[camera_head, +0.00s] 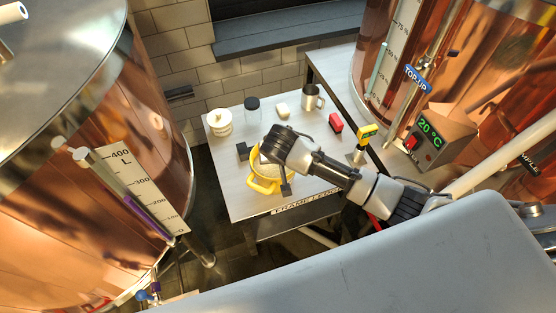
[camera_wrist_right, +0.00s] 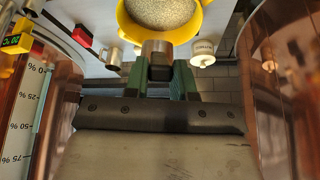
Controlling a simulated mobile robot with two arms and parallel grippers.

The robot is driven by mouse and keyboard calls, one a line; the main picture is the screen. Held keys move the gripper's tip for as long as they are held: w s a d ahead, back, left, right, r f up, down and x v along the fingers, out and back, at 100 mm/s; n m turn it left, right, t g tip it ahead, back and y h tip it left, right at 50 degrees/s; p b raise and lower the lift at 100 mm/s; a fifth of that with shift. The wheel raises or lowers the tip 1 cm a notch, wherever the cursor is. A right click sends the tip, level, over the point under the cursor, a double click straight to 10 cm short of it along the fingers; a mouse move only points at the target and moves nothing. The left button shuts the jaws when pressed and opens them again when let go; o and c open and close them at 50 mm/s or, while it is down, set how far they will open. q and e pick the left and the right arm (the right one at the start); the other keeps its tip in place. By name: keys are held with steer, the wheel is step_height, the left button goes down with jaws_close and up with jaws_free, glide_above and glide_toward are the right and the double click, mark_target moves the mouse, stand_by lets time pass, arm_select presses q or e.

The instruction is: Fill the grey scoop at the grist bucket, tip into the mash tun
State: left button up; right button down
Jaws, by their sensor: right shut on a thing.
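The yellow bucket (camera_head: 262,186) stands on the small table, with pale grist in it. In the right wrist view the bucket (camera_wrist_right: 184,35) is at the top, its grist (camera_wrist_right: 158,12) heaped inside. My right gripper (camera_head: 265,154) is over the bucket and hides part of it. In the right wrist view my right gripper (camera_wrist_right: 157,70) is shut on a grey piece (camera_wrist_right: 156,47), apparently the grey scoop; its bowl and any load are not clear. A large copper vessel (camera_head: 85,225) with a litre scale stands at left; I cannot tell whether it is the mash tun. My left gripper is not in view.
The table (camera_head: 225,160) also bears a cream lidded jar (camera_head: 220,123), a dark-lidded jar (camera_head: 252,107), a white block (camera_head: 282,110), a steel mug (camera_head: 311,98) and a red block (camera_head: 335,123). A yellow meter (camera_head: 367,132) is at right, near another copper vessel (camera_head: 376,60).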

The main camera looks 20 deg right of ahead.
steer(key=shift+w+d+r+g, duration=0.15)
steer(key=shift+w+r+g, duration=0.1)
steer(key=shift+w+g, duration=0.25)
steer(key=shift+w+d+r+g+y, duration=0.1)
steer(key=shift+w+r+g+y, duration=0.05)
steer(key=shift+w+g, duration=0.25)
steer(key=shift+w+d+r+g+y, duration=0.15)
steer(key=shift+w+g, duration=0.15)
steer(key=shift+w, duration=0.15)
step_height(320, 180, down, 3)
steer(key=shift+s+a+f+b, duration=0.1)
steer(key=shift+s+b, duration=0.05)
steer(key=shift+b, duration=0.55)
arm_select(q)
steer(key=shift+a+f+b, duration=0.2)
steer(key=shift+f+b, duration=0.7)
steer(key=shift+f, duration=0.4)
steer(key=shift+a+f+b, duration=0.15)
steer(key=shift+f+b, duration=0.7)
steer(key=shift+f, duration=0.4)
arm_select(e)
steer(key=s+x, duration=0.1)
steer(key=x, duration=0.5)
steer(key=shift+s+a+f, duration=0.15)
steer(key=shift+f, duration=0.4)
